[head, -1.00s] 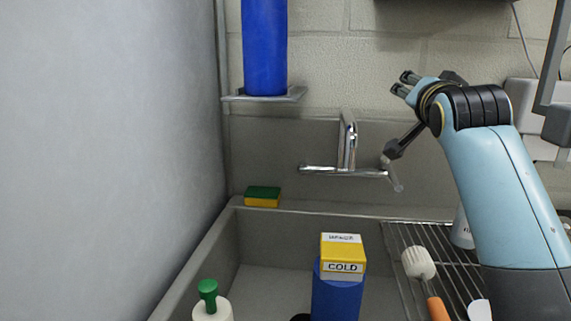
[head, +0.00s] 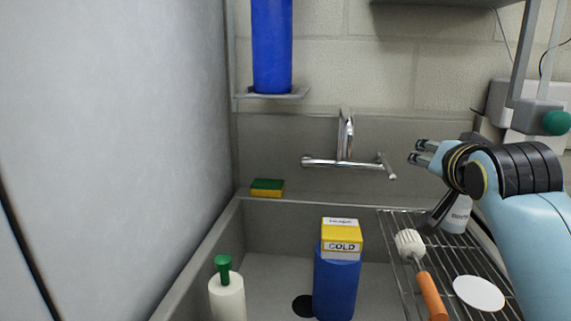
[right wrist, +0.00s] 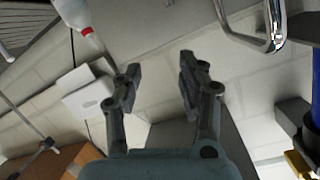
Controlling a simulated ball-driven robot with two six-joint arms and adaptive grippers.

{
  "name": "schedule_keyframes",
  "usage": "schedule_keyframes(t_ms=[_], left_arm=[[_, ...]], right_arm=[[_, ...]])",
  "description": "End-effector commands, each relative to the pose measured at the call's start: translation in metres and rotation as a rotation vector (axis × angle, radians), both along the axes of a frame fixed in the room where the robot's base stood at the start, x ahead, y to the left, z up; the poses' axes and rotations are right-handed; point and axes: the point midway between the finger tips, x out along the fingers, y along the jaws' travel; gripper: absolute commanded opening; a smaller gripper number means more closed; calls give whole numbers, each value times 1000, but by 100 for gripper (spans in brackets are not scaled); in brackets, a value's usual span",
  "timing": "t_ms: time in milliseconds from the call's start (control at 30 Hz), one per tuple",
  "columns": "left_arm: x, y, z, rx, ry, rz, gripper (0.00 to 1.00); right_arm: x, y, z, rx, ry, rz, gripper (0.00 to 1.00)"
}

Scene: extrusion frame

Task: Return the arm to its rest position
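My right arm comes in from the right in the head view. Its gripper (head: 418,152) is held in the air right of the faucet (head: 345,160), above the wire rack, pointing left. In the right wrist view the fingers of my right gripper (right wrist: 160,75) stand apart with nothing between them, so it is open and empty. The chrome faucet also shows at the top right of the right wrist view (right wrist: 245,35). My left arm and gripper do not show.
A sink holds a blue container with a yellow COLD box (head: 341,240) and a white bottle with a green top (head: 228,295). The wire rack (head: 455,265) carries a brush (head: 410,243) and a white disc (head: 479,293). A sponge (head: 267,187) lies on the rim.

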Motion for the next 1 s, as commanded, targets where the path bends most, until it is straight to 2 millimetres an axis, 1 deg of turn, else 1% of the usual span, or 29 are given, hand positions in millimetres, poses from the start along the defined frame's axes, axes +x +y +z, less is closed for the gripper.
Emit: schedule_keyframes(t_ms=[33, 67, 167, 200, 267, 300, 367, 400, 433, 500, 567, 600, 800, 900, 933, 1000], left_arm=[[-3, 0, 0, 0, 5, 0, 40], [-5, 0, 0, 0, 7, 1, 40], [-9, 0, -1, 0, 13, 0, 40], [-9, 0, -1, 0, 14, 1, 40], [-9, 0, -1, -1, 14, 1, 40], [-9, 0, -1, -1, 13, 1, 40], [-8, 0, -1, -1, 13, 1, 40], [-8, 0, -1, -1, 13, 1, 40], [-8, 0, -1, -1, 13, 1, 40], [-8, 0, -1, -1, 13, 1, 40], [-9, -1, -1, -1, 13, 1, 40], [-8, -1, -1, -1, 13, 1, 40], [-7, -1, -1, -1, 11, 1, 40], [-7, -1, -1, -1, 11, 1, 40], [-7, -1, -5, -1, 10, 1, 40], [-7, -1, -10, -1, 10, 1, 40]], right_arm=[[-14, -3, -17, -19, 50, 5, 40], [-22, -5, -27, -32, 82, 10, 40], [-58, -10, -63, -80, 207, 34, 40], [-77, -12, -79, -103, 266, 51, 40], [-109, -15, -105, -142, 368, 82, 40], [-133, -16, -120, -167, 439, 108, 40], [-166, -17, -138, -201, 532, 150, 40], [-185, -17, -148, -222, 587, 176, 40], [-199, -17, -154, -234, 625, 196, 40], [-229, -17, -166, -262, 704, 241, 40], [-252, -16, -173, -281, 764, 278, 40], [-267, -16, -177, -294, 801, 302, 40], [-334, -13, -190, -343, 965, 423, 40], [-365, -13, -194, -363, 1038, 483, 40], [-358, -14, -208, -359, 1037, 478, 40], [-352, -15, -233, -355, 1043, 475, 40]])
